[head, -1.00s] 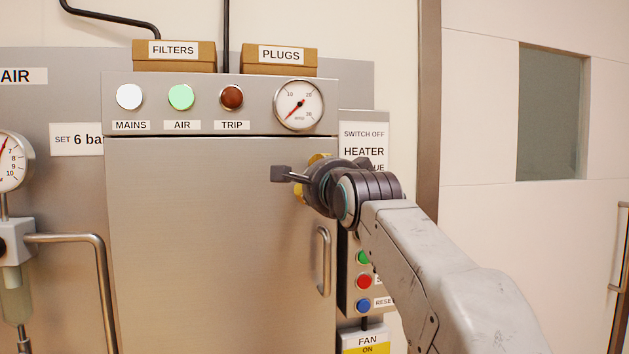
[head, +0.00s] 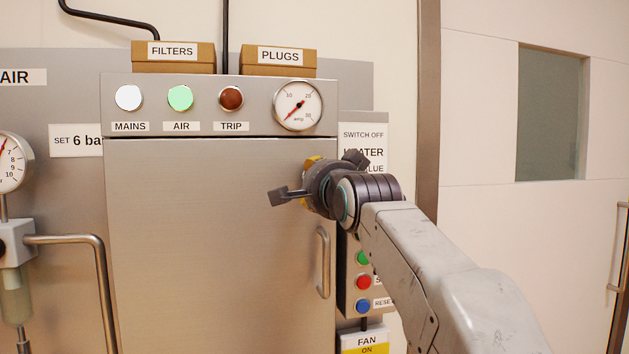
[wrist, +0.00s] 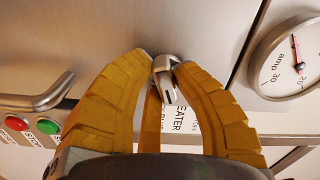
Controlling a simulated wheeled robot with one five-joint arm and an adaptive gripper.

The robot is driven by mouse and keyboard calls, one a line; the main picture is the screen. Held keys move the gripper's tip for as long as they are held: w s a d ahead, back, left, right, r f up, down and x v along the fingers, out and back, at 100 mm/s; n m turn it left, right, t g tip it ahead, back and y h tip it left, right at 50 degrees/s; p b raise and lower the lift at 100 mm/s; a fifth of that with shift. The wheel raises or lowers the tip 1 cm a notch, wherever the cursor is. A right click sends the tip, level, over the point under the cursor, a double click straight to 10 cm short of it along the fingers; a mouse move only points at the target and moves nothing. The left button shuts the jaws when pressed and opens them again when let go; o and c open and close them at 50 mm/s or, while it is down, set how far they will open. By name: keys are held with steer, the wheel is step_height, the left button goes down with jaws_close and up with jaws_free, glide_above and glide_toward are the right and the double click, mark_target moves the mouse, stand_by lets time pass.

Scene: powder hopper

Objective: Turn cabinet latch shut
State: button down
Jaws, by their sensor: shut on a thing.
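The cabinet door (head: 200,230) is a flat brushed-metal panel, flush with its frame as far as I can see. The latch (wrist: 166,80) is a small silver knob near the door's right edge, seen in the wrist view. My gripper (head: 312,175) is at the upper right of the door; its yellow fingers are shut on the latch, and they show large in the wrist view (wrist: 163,68). In the head view my gripper hides the latch. Part of the latch is also covered by the fingertips in the wrist view.
The door's handle (head: 323,262) stands out just below my gripper. A box with push buttons (head: 362,282) is right of the cabinet. An amp gauge (head: 298,105) and lamps sit above the door. FILTERS (head: 173,56) and PLUGS (head: 279,60) boxes stand on top.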

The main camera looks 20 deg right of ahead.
steer(key=n, duration=0.7)
steer(key=shift+d+r, duration=0.1)
steer(key=shift+r, duration=0.1)
steer(key=n, duration=0.6)
steer(key=shift+r+n+p, duration=0.2)
steer(key=shift+n+p, duration=0.2)
steer(key=c, duration=1)
jaws_free()
steer(key=shift+f, duration=0.15)
steer(key=s, duration=1.2)
